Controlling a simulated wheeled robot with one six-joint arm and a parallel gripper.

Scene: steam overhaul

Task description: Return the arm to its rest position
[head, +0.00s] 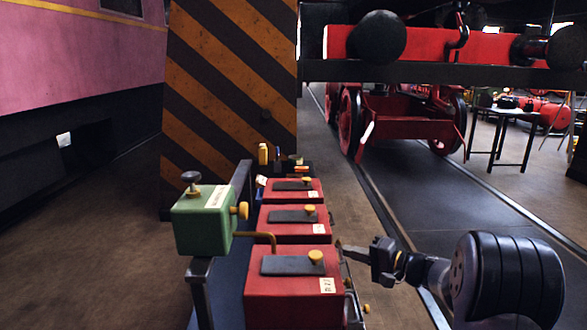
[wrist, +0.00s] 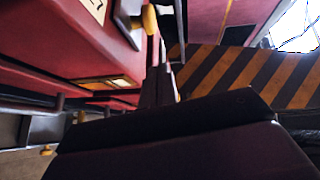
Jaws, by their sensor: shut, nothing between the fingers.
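My gripper (head: 342,245) is at the right side of the row of red boxes, beside the gap between the nearest red box (head: 290,300) and the middle red box (head: 270,222). Its fingers are shut with nothing held. I cannot tell whether the fingertips touch a box. In the wrist view my gripper (wrist: 160,75) shows its closed fingers close to a red box side (wrist: 70,40) with a yellow knob (wrist: 150,18). My arm reaches in from the right of the head view.
A green box (head: 203,222) with yellow knob stands left of the red boxes. A striped orange-black pillar (head: 228,90) rises behind. A red locomotive (head: 410,110) stands on rails at the back right. A table (head: 505,115) is further right.

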